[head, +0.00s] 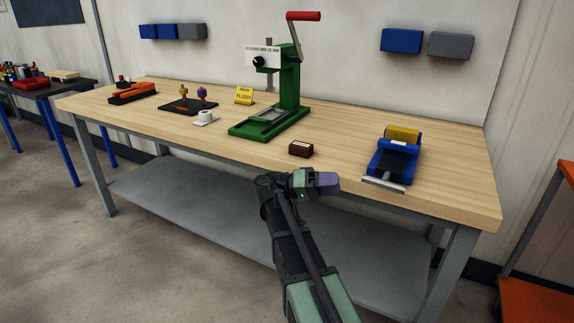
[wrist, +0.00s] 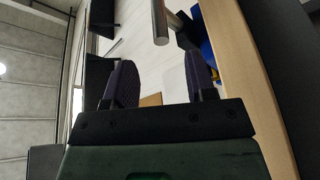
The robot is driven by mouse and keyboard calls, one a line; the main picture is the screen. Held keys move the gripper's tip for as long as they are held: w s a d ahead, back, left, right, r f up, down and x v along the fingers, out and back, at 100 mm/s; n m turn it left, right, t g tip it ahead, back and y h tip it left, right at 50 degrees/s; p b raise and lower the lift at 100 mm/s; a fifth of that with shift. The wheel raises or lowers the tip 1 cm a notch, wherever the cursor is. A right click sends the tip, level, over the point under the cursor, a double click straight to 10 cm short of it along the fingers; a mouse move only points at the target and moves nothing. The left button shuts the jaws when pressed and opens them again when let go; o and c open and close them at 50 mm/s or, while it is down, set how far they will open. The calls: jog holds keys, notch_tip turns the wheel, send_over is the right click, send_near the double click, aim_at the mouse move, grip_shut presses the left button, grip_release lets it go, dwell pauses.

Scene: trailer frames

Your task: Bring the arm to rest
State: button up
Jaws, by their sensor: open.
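My gripper (head: 326,183) is in front of the workbench's front edge, near the height of its top, with its jaw end toward the right in the head view. In the wrist view its two dark fingers (wrist: 158,85) stand apart, with nothing held between them. My arm reaches up from the bottom of the head view, bent at the wrist. The wrist view is tilted on its side; the bench edge runs along its right.
The wooden workbench (head: 330,170) holds a green press (head: 290,85), a brown block (head: 300,149), a blue vise (head: 388,165) with a yellow block (head: 403,134), a white roll (head: 205,117) and a yellow sign (head: 244,95). The floor at left is clear.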

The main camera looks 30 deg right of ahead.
jog(key=s+a+f+n+t+y, duration=0.1)
jog(key=a+f+n+t+y, duration=0.3)
jog(key=f, duration=0.3)
jog(key=s+a+f+n+t+y, duration=0.2)
jog(key=f+n+t+y, duration=0.2)
jog(key=f+n, duration=0.3)
jog(key=s+a+f+n+t+y, duration=0.1)
jog(key=s+a+f+y, duration=0.15)
jog(key=a, duration=0.35)
jog(key=s+a+f+n+t+y, duration=0.1)
jog(key=a+y, duration=0.2)
jog(key=a, duration=0.3)
jog(key=s+a+f+n+t+y, duration=0.1)
jog(key=s+a+f+t+y, duration=0.15)
jog(key=a, duration=0.45)
notch_tip(320, 180, up, 20)
jog(key=w+p, duration=0.1)
jog(key=p, duration=1.9)
jog(key=shift+w+r+g, duration=0.15)
jog(key=shift+w+g, duration=0.1)
jog(key=shift+g, duration=0.2)
